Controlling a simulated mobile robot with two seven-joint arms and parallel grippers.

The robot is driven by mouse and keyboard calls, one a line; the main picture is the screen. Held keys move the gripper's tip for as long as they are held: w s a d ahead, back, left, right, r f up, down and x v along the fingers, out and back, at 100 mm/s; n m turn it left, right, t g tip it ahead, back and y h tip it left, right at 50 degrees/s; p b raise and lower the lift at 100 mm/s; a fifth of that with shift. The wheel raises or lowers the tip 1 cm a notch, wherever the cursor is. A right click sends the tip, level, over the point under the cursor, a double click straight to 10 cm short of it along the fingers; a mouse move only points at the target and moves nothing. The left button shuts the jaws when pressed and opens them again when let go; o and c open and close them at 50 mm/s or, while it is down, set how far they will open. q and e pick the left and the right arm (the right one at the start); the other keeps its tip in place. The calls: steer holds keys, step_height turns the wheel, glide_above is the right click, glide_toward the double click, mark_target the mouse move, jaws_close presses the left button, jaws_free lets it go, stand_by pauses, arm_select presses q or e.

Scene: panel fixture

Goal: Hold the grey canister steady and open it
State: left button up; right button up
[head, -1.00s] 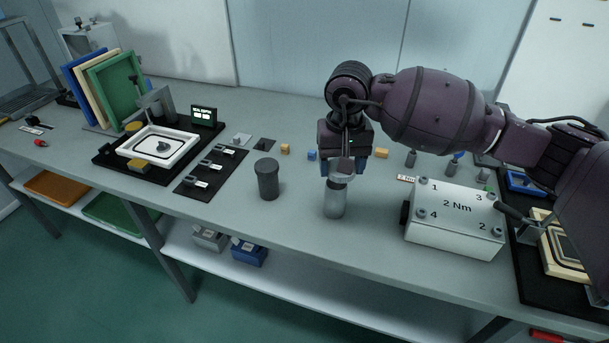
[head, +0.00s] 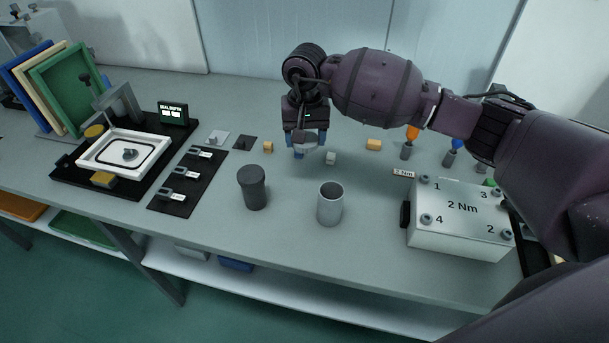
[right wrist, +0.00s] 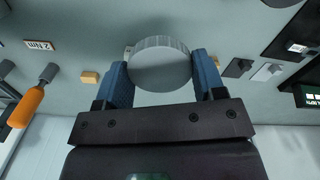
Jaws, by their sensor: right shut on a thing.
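The grey canister (head: 329,205) stands upright and open-topped on the table in the head view, with its hollow inside showing. My right gripper (head: 309,146) is behind it and a little to its left, above the table. It is shut on a round grey lid (right wrist: 160,64), which sits between the blue fingers in the right wrist view. The lid is apart from the canister. A darker canister (head: 253,187) with its top on stands to the left of the grey one. My left gripper is not in view.
A white box marked 2 Nm (head: 459,219) stands to the right. A black mat with small parts (head: 187,181) and a white tray fixture (head: 124,152) lie to the left. Small blocks (head: 373,145) lie at the back. The table in front of the canister is clear.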

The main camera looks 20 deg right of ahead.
mark_target(305, 182)
step_height(305, 182, down, 13)
steer(key=shift+b, duration=0.45)
steer(key=shift+f, duration=0.2)
steer(key=o, duration=1)
steer(key=shift+r, duration=0.1)
step_height(305, 182, up, 12)
steer(key=shift+r+p, duration=0.1)
steer(key=shift+p, duration=0.3)
steer(key=shift+s, duration=0.1)
